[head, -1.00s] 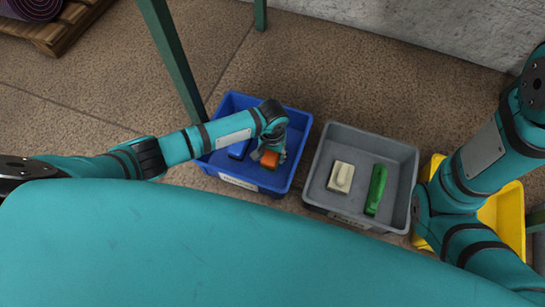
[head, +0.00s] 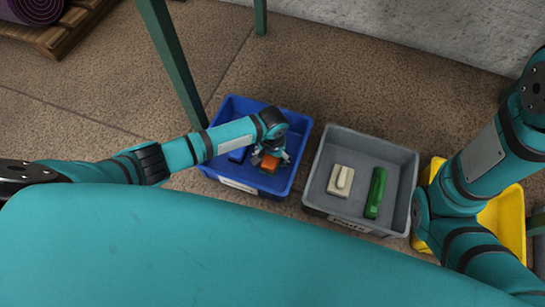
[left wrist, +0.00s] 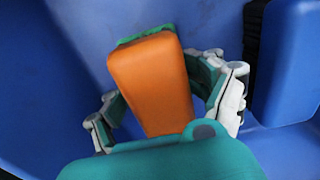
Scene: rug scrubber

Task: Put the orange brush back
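The orange brush (head: 270,163) lies inside the blue bin (head: 222,119), and its orange back shows large in the left wrist view (left wrist: 152,80). A bit of green shows at the brush's far end. My left gripper (head: 271,157) is low in the blue bin, over the brush. In the left wrist view its fingers (left wrist: 165,100) are spread on both sides of the brush, with gaps showing, so it is open. The brush's underside is hidden. My right arm is at the right edge, and its gripper does not show.
A blue block-like item (head: 238,154) lies beside the brush in the blue bin. The grey bin (head: 398,157) to the right holds a cream item (head: 340,181) and a green item (head: 376,192). A yellow bin (head: 507,219) is partly behind my right arm. A green post (head: 172,62) stands behind the blue bin.

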